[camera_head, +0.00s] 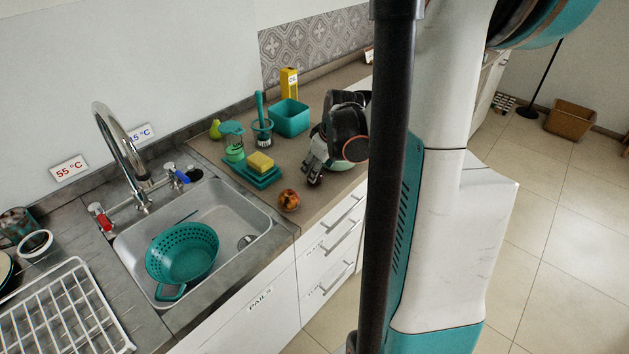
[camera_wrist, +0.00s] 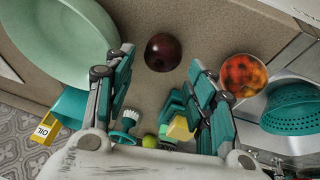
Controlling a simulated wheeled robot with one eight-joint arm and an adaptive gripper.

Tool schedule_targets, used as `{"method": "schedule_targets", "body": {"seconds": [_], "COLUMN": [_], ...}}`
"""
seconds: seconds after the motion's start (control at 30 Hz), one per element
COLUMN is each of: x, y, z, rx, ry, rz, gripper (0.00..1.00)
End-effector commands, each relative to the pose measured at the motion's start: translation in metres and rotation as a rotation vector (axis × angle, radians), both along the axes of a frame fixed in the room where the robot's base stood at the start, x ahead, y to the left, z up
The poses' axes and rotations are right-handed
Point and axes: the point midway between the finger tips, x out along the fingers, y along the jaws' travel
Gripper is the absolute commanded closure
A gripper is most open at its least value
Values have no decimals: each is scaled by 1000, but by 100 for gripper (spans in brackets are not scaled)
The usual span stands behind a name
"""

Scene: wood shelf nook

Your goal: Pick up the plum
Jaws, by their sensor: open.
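The plum (camera_wrist: 163,52) is a dark purple, round fruit on the brown counter in the wrist view. It shows just beyond and between the fingertips of my gripper (camera_wrist: 160,64). The gripper is open and nothing is held between its fingers. In the head view my gripper (camera_head: 313,176) hangs over the counter to the right of the sink. I cannot make out the plum there; the gripper and arm block part of that area.
A red-orange fruit (camera_head: 289,200) lies near the counter's front edge, right of the plum in the wrist view (camera_wrist: 244,75). A pale green bowl (camera_wrist: 60,35) is at left. A yellow sponge (camera_head: 260,162), teal bin (camera_head: 289,118) and sink colander (camera_head: 183,254) are nearby.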

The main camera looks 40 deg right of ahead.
Motion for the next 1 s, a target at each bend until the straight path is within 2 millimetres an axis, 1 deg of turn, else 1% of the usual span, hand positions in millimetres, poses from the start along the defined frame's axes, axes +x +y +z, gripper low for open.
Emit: {"method": "schedule_targets", "body": {"seconds": [0.13,0.3,0.4,0.63,0.67,0.7,0.77,0.8,1.0], "x": [3,9,14,15,15,15,15,15,15], "y": [0,-1,-3,-3,-3,-3,-3,-3,-3], "z": [-13,-39,-48,-49,-49,-49,-49,-49,-49], "rx": [0,0,0,0,0,0,0,0,0], "ry": [0,0,0,0,0,0,0,0,0], "rz": [0,1,1,0,0,0,0,0,0], "gripper": [50,50,50,50,52,61,74,84,85]}}
